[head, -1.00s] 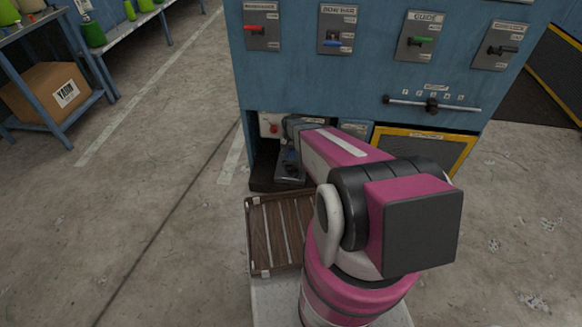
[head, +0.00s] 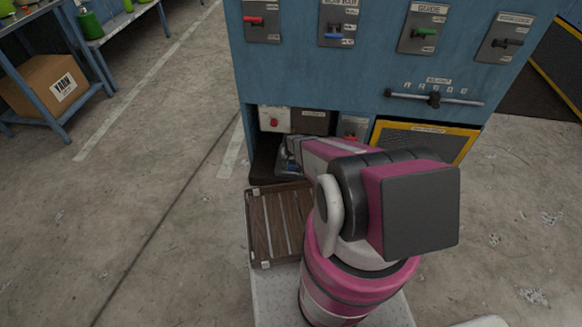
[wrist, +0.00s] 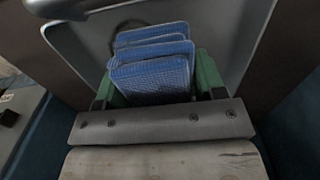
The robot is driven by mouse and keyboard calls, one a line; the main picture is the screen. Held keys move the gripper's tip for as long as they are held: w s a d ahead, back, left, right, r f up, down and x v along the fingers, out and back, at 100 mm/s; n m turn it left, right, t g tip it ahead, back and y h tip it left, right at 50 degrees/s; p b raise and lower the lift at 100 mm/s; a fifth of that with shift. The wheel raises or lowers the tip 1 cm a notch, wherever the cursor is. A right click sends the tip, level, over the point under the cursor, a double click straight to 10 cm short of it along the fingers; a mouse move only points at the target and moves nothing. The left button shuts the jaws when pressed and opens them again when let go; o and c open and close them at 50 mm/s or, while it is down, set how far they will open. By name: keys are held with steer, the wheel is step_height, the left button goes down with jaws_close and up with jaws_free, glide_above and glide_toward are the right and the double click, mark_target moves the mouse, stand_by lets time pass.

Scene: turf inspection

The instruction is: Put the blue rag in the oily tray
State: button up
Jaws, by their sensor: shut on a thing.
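The blue rag (wrist: 152,66) is a folded, ribbed bundle in the wrist view. My gripper (wrist: 155,80) is shut on it, with a green finger at each side. Beyond and below the rag is a grey tray (wrist: 235,60) with a rounded rim and a dark curved mark inside. I cannot tell whether the rag touches the tray. In the head view my arm reaches into the low opening at the foot of the blue machine (head: 360,75). There my own arm mostly hides the gripper and rag.
A slatted brown rack (head: 275,225) lies in front of the opening. A white box with a red button (head: 274,121) and a yellow-framed panel (head: 425,138) are at the machine's base. Shelves with a cardboard box (head: 52,88) stand at left. The floor at left is clear.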

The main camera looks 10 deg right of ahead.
steer(key=shift+f, duration=1.15)
steer(key=shift+f, duration=0.1)
steer(key=o, duration=0.8)
steer(key=shift+o, duration=0.2)
step_height(320, 180, up, 12)
steer(key=shift+f, duration=0.1)
steer(key=s+r+n, duration=0.1)
steer(key=s+r, duration=0.5)
steer(key=r, duration=0.5)
steer(key=s+r+n, duration=0.1)
steer(key=s+r, duration=0.6)
steer(key=r, duration=0.4)
steer(key=s+r+n, duration=0.1)
steer(key=s+r, duration=0.6)
steer(key=r, duration=0.5)
steer(key=shift+d+n, duration=0.2)
steer(key=shift+n, duration=0.1)
steer(key=shift+r, duration=0.1)
